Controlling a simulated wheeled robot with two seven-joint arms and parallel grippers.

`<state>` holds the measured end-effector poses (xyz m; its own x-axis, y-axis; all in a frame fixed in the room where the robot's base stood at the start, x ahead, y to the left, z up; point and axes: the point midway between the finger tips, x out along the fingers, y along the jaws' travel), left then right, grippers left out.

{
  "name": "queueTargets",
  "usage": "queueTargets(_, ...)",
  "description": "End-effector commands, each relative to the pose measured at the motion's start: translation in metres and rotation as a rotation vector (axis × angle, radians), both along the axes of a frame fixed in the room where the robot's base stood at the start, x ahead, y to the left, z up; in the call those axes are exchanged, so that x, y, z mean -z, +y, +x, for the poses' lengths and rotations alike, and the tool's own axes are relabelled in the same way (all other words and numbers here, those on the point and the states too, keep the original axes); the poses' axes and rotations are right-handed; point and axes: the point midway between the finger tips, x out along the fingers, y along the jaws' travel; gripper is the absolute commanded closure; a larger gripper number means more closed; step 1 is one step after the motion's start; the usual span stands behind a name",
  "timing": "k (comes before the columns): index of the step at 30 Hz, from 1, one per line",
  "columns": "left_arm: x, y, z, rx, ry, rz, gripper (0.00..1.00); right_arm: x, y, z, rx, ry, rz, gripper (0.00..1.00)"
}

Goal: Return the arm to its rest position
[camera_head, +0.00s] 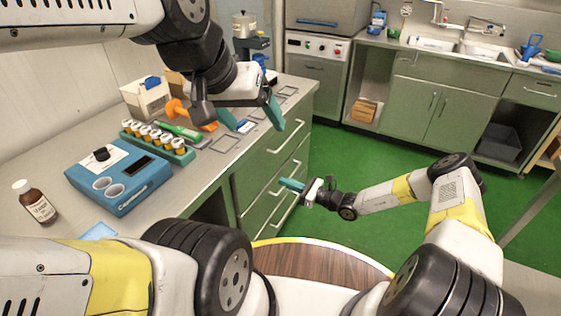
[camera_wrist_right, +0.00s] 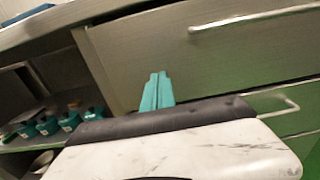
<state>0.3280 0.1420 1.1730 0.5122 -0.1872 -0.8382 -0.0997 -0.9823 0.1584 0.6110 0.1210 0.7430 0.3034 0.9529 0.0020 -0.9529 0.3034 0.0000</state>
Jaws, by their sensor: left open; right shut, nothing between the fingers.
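My left gripper (camera_head: 271,98) hangs over the counter's front edge in the head view, with its teal fingers apart and nothing visible between them. Its arm comes in from the upper left, above the counter. My right gripper (camera_head: 292,185) is lower, in front of the green drawers (camera_head: 270,180), with its teal fingers together. In the right wrist view its fingers (camera_wrist_right: 157,92) are shut and empty, pointing toward a drawer front (camera_wrist_right: 205,60). I cannot tell the exact gap between them and the drawers.
The counter (camera_head: 205,172) holds a blue device (camera_head: 118,178), a brown bottle (camera_head: 36,203), a rack of capped vials (camera_head: 160,142) and a white box (camera_head: 146,97). Drawer handles stick out near my right gripper. Several teal bottles (camera_wrist_right: 68,121) stand on an open shelf. Green floor (camera_head: 370,165) is clear.

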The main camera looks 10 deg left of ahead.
Motion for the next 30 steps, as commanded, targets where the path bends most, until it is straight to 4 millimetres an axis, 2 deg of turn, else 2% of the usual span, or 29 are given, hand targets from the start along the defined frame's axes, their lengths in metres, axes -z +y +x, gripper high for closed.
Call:
queueTargets(1,0.0,0.0,0.0,0.0,-0.001,0.0,0.22,0.001,-0.011,-0.002,0.002,0.0,-0.002,1.0)
queueTargets(6,0.0,0.0,0.0,0.0,-0.001,0.0,0.22,0.0,-0.033,-0.01,0.001,-0.001,-0.001,1.0)
queueTargets(13,0.0,0.0,0.0,0.0,-0.001,0.0,0.22,0.0,-0.041,-0.014,-0.002,-0.002,-0.002,1.0)
queueTargets(17,0.0,0.0,0.0,0.0,-0.001,0.0,0.22,-0.013,-0.044,-0.014,-0.042,-0.045,-0.037,1.0)
queueTargets(23,0.0,0.0,0.0,0.0,-0.001,0.0,0.22,-0.068,-0.056,-0.027,-0.228,-0.237,-0.208,1.0)
queueTargets(30,0.0,0.0,0.0,0.0,-0.001,0.0,0.22,-0.142,-0.08,-0.055,-0.477,-0.497,-0.46,1.0)
